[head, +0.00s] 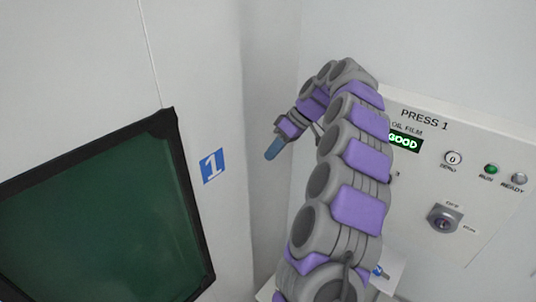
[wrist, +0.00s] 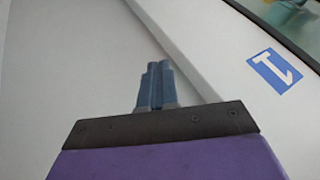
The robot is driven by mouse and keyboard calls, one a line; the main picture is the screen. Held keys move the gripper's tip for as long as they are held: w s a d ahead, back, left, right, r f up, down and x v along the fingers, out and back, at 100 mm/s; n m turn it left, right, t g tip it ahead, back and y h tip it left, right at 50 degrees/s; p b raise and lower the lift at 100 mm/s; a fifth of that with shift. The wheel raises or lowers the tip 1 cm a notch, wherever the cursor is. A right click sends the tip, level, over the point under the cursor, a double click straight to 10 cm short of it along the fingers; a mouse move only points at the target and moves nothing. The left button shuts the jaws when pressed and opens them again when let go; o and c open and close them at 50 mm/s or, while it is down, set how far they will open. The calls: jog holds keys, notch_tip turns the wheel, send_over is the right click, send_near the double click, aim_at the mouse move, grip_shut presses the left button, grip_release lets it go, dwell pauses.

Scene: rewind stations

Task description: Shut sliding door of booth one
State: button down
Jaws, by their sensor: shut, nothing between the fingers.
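A white panel (head: 190,70) with a black-framed dark green window (head: 95,225) fills the left of the head view. A blue label "1" (head: 213,166) is on it, right of the window. I cannot tell whether this panel is the sliding door or a fixed booth wall; no handle shows. My gripper (head: 270,155) is shut and empty, its blue fingers right of the label, near the corner. In the wrist view, the shut fingers (wrist: 157,68) point at a pale surface beside the panel's edge. The label (wrist: 275,71) and window (wrist: 295,20) lie to their right. Contact is unclear.
A white control panel (head: 465,165) marked "PRESS 1" stands at the right, behind my arm. It has a green "GOOD" display (head: 404,141), a ZERO button (head: 453,158), RUN and READY lamps and a key switch (head: 444,219). My arm hides its left part.

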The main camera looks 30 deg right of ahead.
aim_at(181, 235)
jog(key=p+x, duration=0.1)
jog(key=x, duration=0.8)
jog(key=shift+s+a, duration=0.2)
jog(key=shift+s, duration=0.05)
jog(key=shift+d, duration=0.1)
jog(key=shift+d, duration=0.15)
jog(key=s+a+b, duration=0.2)
jog(key=s+a, duration=0.1)
jog(key=a, duration=0.5)
jog(key=s+a+b, duration=0.2)
jog(key=a, duration=0.6)
jog(key=s+a+b, duration=0.2)
jog(key=s+a, duration=0.1)
jog(key=a, duration=0.5)
jog(key=shift+s, duration=0.3)
jog(key=s+a+p, duration=0.1)
jog(key=s+a, duration=0.4)
jog(key=a, duration=1)
jog(key=s+a+p, duration=0.2)
jog(key=s+a, duration=0.4)
jog(key=a, duration=1)
jog(key=s+a+p, duration=0.1)
jog(key=s+a, duration=0.5)
jog(key=a, duration=0.9)
jog(key=shift+a+p, duration=0.3)
jog(key=shift+a, duration=0.05)
jog(key=shift+r, duration=0.1)
